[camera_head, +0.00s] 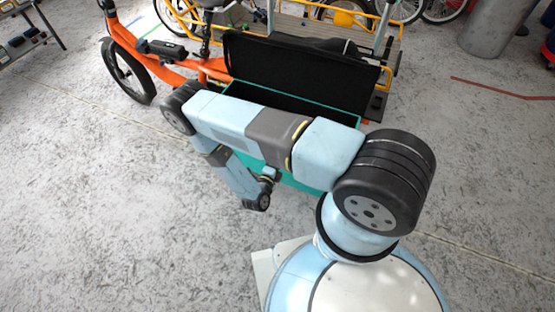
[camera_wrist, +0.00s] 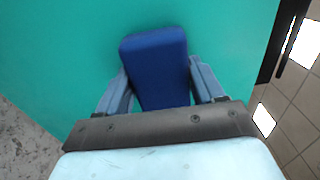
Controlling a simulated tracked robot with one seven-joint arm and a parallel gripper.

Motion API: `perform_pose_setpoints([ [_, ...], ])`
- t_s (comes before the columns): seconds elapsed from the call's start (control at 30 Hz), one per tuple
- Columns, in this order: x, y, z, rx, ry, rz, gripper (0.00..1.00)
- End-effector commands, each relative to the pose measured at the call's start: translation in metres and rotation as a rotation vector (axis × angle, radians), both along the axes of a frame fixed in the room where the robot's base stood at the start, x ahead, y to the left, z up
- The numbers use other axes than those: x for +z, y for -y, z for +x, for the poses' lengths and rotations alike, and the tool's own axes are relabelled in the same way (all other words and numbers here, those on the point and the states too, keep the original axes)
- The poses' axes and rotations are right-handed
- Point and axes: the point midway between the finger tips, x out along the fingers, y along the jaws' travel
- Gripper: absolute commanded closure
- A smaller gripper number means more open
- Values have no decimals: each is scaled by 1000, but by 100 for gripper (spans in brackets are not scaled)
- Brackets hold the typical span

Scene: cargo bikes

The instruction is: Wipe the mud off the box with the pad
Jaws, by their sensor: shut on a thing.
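The box (camera_head: 298,182) is teal with a raised black lid and stands on the cargo bike, largely hidden behind my arm in the head view. Its flat teal side (camera_wrist: 230,45) fills most of the wrist view. My gripper (camera_wrist: 160,80) is shut on a dark blue pad (camera_wrist: 156,52), with a finger on each side of it. The pad faces the teal side; I cannot tell whether it touches. I see no mud on the part of the side in view. The area behind the pad is hidden.
A grey cylinder (camera_head: 494,25) stands at the back right. A table edge (camera_head: 22,45) shows at the far left. The grey floor (camera_head: 90,200) is clear at left.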

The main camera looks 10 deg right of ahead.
Motion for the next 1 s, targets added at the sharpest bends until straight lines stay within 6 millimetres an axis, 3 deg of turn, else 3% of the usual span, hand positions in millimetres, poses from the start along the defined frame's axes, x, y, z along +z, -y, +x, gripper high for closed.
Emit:
perform_pose_setpoints([
  [1.0,3,-48,45,7,13,3,61],
])
